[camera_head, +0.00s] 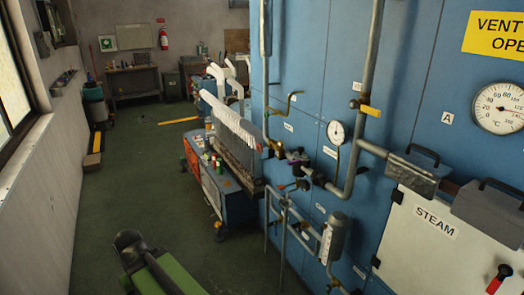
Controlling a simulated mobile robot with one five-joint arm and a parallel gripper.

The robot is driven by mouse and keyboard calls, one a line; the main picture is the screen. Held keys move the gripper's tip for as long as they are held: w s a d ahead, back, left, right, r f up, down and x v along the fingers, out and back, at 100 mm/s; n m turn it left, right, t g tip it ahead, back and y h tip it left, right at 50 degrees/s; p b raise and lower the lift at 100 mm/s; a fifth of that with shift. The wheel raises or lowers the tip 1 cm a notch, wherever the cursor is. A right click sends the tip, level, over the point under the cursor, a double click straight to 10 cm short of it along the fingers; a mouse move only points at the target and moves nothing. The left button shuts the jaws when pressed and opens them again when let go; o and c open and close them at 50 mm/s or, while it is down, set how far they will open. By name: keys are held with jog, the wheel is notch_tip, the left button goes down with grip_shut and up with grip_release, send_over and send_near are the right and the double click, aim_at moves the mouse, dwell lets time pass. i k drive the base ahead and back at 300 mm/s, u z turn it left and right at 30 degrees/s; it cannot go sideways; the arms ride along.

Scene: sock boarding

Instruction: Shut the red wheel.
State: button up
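I cannot make out a clear red wheel in the head view. A small dark purplish valve part (297,156) sits on the pipework of the blue machine (300,60), too small to tell its shape. Below it is a small valve (302,184) with a reddish-orange bit beside it. A red-handled lever (497,280) is on the white STEAM panel (420,225) at the lower right. A green and black part, apparently of my arm, shows at the bottom left. My gripper's fingers are not visible.
The blue machine fills the right side, with pipes, a small gauge (336,132) and a larger gauge (500,108). A low blue cart (228,200) with bottles stands beside white sock forms (238,128). The green floor (140,180) is open at the left, along the windowed wall.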

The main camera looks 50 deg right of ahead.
aim_at(260, 148)
jog(key=z, duration=0.1)
jog(key=i, duration=1)
jog(key=u, duration=0.1)
